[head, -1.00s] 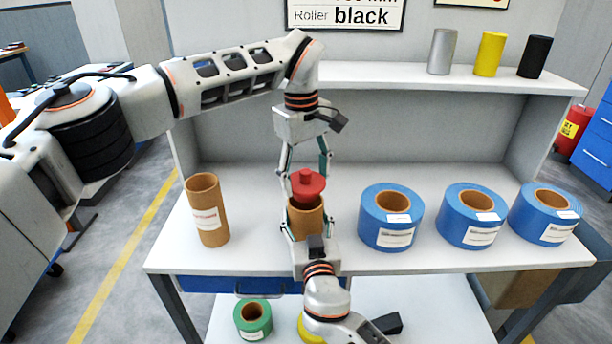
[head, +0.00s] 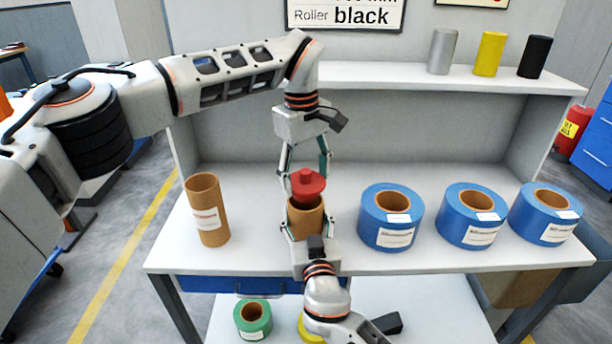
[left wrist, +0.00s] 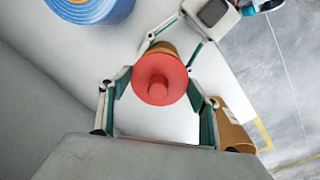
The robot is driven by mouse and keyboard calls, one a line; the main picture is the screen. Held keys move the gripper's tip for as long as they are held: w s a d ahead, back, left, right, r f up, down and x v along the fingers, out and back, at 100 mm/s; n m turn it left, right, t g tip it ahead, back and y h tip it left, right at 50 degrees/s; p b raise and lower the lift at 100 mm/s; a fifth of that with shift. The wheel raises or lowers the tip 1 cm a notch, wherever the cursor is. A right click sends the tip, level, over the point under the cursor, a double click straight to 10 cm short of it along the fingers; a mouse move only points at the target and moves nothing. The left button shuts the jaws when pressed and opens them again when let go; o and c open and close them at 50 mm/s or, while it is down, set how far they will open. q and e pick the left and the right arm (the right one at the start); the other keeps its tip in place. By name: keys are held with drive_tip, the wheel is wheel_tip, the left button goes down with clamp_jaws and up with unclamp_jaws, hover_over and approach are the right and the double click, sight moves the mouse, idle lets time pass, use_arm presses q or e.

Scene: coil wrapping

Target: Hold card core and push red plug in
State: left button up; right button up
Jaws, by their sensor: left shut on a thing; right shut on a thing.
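A red plug (head: 308,186) with a small knob on top sits over the mouth of a brown card core (head: 306,222), in line with it. I cannot tell whether its lower part is inside the core. My left gripper (head: 307,180) points down from above and is shut on the plug. My right gripper (head: 307,226) comes from the front and is shut on the core, which stands upright on the bench. In the left wrist view the plug (left wrist: 160,78) hides most of the core (left wrist: 164,47) behind it.
A second card core (head: 206,218) stands on the bench (head: 240,262) to the left. Three blue rolls (head: 391,226) stand to the right. Silver, yellow and black rollers (head: 490,54) stand on the shelf above. A green roll (head: 253,325) lies below.

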sight(305, 182)
use_arm(q)
drive_tip(key=shift+f, duration=2.25)
drive_tip(key=o, duration=1.2)
drive_tip(key=shift+r, duration=0.1)
drive_tip(key=r, duration=1.1)
drive_tip(key=shift+s+a+r, duration=0.15)
drive_tip(key=shift+a+r, duration=0.15)
drive_tip(key=shift+r, duration=0.1)
use_arm(e)
drive_tip(key=o, duration=1.2)
drive_tip(key=shift+s, duration=0.1)
